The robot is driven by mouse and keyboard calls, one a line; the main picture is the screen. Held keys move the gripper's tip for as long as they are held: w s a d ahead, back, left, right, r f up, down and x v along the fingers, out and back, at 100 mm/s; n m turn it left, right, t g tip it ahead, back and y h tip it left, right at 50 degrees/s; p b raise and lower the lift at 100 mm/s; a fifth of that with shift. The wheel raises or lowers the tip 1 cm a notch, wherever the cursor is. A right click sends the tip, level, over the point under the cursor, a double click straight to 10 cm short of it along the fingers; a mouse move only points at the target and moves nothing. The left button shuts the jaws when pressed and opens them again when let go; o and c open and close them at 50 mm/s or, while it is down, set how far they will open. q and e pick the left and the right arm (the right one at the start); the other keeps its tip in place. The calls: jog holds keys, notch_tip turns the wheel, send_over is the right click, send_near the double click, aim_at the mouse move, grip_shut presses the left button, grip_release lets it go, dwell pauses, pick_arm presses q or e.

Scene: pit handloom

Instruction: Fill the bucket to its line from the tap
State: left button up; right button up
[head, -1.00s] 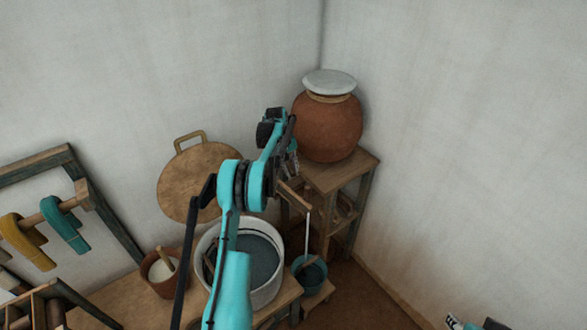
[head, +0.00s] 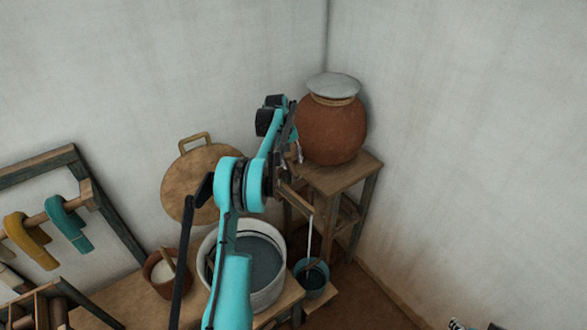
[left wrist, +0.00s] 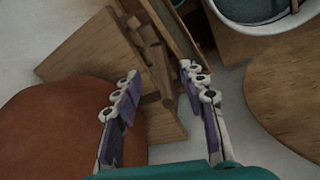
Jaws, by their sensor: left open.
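A teal bucket (head: 313,282) stands low beside the wooden stand, with dark liquid inside. A thin pale vertical streak (head: 308,238), like running water, drops into it from the end of a wooden spout (head: 295,197). A round clay pot (head: 332,132) with a pale lid sits on the stand. It also fills the lower left of the left wrist view (left wrist: 50,130). My left gripper (left wrist: 160,74) is open and empty beside the pot, above the spout. The tap and the bucket's line cannot be made out. Part of my right gripper (head: 457,325) shows at the bottom edge.
A white tub (head: 279,290) of dark liquid and a small brown pot (head: 158,286) stand on a low bench left of the bucket. A round wooden board (head: 180,175) leans on the wall. The floor (head: 365,305) right of the bucket is clear.

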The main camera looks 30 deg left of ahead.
pick_arm(q)
notch_tip(320, 180, up, 6)
jog(key=s, duration=0.1)
jog(key=shift+a, duration=0.4)
